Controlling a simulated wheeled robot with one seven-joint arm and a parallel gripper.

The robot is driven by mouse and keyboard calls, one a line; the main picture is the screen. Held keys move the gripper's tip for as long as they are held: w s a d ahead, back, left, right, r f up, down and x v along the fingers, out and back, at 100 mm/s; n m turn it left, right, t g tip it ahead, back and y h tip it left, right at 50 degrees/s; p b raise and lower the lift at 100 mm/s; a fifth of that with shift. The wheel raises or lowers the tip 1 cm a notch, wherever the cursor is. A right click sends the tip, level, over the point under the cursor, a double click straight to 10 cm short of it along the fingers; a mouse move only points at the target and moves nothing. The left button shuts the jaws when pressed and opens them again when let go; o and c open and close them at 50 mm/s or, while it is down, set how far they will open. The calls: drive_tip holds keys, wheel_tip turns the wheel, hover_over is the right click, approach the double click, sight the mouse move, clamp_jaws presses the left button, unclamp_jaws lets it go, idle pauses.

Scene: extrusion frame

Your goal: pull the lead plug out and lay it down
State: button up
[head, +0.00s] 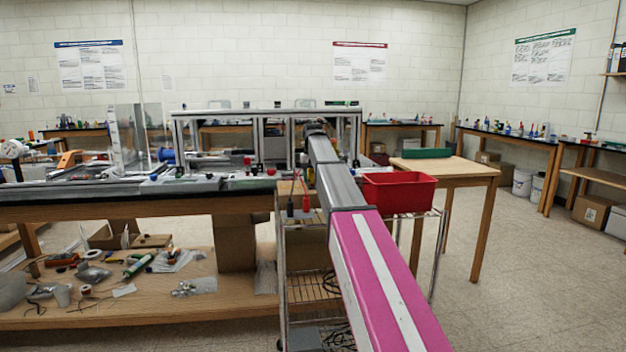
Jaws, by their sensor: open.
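Two thin upright pieces, one dark with a red lead (291,205) and one red (306,203), stand on the wire cart just left of my arm. They look like lead plugs, but they are too small to tell which is which or how they are seated. A thin red lead rises above them. My arm runs forward from the lower right, and its far end is in front of the extrusion frame (265,113). My gripper is hidden behind my own arm, so its fingers and their distance to the plugs do not show.
A red bin (398,192) sits on the wire cart (440,235), right of my arm. A long bench (130,207) with small parts stands left, with a cluttered lower shelf. A wooden table (455,168) with a green tray (427,153) is behind. Floor at right is clear.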

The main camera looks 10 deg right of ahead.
sight(312, 173)
drive_tip(key=shift+c, duration=0.3)
idle(0.5)
clamp_jaws()
drive_tip(key=shift+r, duration=0.2)
drive_tip(key=shift+r, duration=2.8)
drive_tip(key=shift+a, duration=0.15)
